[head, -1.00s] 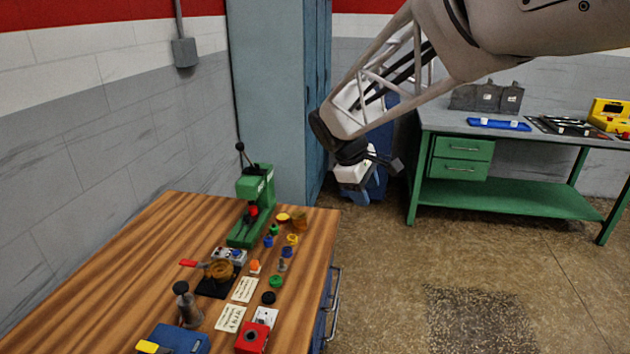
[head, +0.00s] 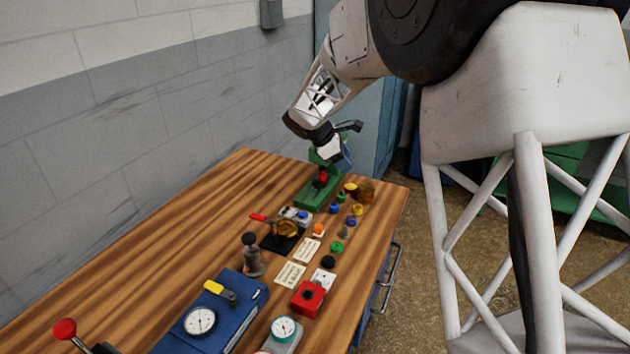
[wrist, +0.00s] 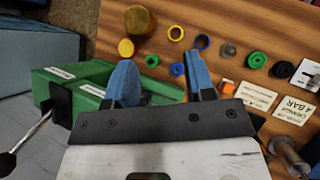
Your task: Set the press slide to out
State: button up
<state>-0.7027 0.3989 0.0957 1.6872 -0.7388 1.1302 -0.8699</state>
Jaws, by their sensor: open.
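The green press (head: 314,193) stands at the far end of the wooden bench, with a red part low on its front. My arm partly covers its top in the head view. The gripper hides part of the press, and I cannot make out the slide's position.
A black fixture (head: 282,238), a grey hand tool (head: 251,256), a red box (head: 307,298) and a blue gauge box (head: 215,315) stand nearer.

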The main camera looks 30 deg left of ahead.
aim_at(315, 180)
jog(key=a+f+n, duration=0.1)
jog(key=a+f, duration=0.1)
jog(key=a, duration=0.3)
jog(key=a+f+n+t, duration=0.1)
jog(key=a+f+n, duration=0.1)
jog(key=a, duration=0.3)
jog(key=a+f+n, duration=0.1)
jog(key=a+f, duration=0.3)
jog(key=a, duration=0.1)
jog(key=shift+w+a+n+t, duration=0.25)
jog(key=shift+w+n+t, duration=0.05)
jog(key=shift+t, duration=0.1)
jog(key=shift+d+f, duration=0.1)
jog(key=shift+f, duration=0.05)
jog(key=shift+x, duration=3.8)
jog(key=shift+d, duration=0.1)
grip_shut()
